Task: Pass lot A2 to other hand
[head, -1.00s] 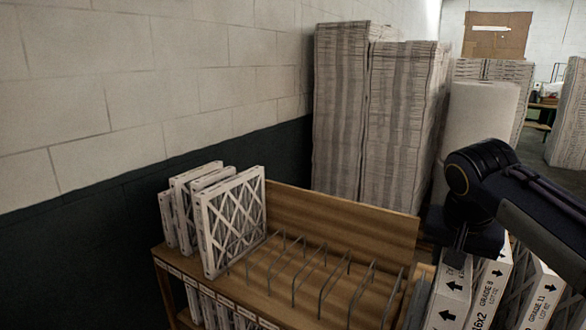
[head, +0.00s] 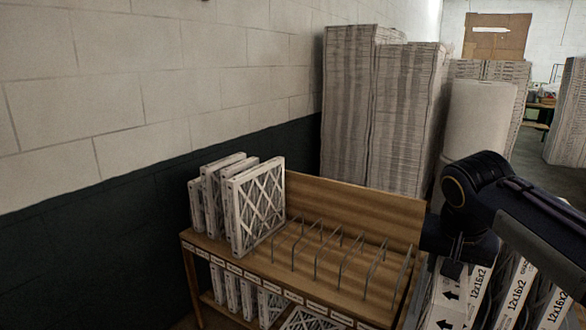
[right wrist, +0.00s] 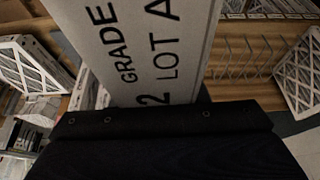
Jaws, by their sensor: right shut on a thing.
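A white boxed filter (right wrist: 150,50) fills the top middle of the right wrist view. Its printed edge reads "GRADE" and "LOT A", with a "2" beside it; the rest is cut off. My right gripper (head: 455,262) is shut on a white box edge with a black arrow (head: 450,297) at the lower right of the head view. The gripper's dark body (right wrist: 160,135) spans the bottom of the wrist view and hides its fingertips. My left gripper is in neither view.
A wooden rack (head: 350,205) has several wire dividers (head: 340,240) with empty slots. Several pleated filters (head: 257,208) stand at its left end. More boxed filters (head: 517,300) stand at the lower right. Tall cardboard stacks (head: 395,120) rise behind.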

